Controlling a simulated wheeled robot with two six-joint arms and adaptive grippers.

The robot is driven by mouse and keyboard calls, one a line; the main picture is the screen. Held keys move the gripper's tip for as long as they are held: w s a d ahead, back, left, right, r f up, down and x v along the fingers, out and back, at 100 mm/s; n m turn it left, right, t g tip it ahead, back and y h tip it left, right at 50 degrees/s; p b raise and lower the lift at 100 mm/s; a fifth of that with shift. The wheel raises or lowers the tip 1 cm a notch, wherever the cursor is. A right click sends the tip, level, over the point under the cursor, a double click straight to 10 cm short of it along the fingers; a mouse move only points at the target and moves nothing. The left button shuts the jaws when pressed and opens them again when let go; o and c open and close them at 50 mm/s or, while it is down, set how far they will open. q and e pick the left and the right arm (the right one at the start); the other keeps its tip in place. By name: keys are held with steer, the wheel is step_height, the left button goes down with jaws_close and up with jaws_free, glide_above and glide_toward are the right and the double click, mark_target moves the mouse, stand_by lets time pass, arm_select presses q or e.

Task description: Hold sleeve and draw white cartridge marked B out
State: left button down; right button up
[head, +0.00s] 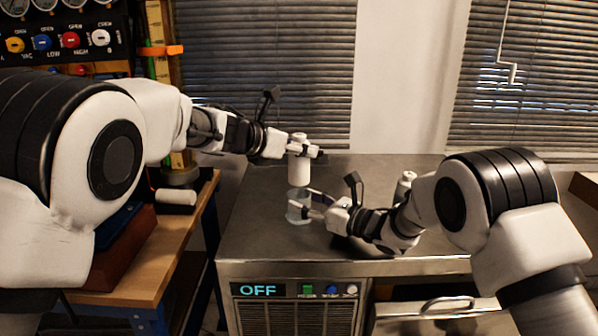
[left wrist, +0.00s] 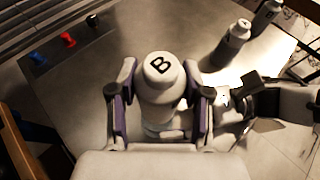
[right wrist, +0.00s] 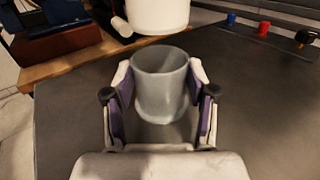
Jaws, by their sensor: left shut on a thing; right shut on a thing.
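The white cartridge marked B (left wrist: 162,80) is upright between the fingers of my left gripper (head: 301,146), which is shut on its upper part. Its white body (head: 299,173) hangs below the fingers in the head view. The grey sleeve (right wrist: 161,88) stands upright on the metal top, with my right gripper (right wrist: 160,100) shut around it from two sides. In the right wrist view the sleeve's mouth is open and looks empty. The cartridge's lower end (right wrist: 157,14) is above the sleeve, with a small gap between them.
More white cartridges (left wrist: 232,42) stand on the metal worktop (head: 262,232), near my right arm. A wooden bench (head: 150,255) at the left bears a white cylinder (head: 176,196). Red and blue knobs (left wrist: 68,39) sit along the worktop's back. The front panel display (head: 258,290) reads OFF.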

steer(key=o, duration=1.2)
steer(key=shift+d, duration=0.1)
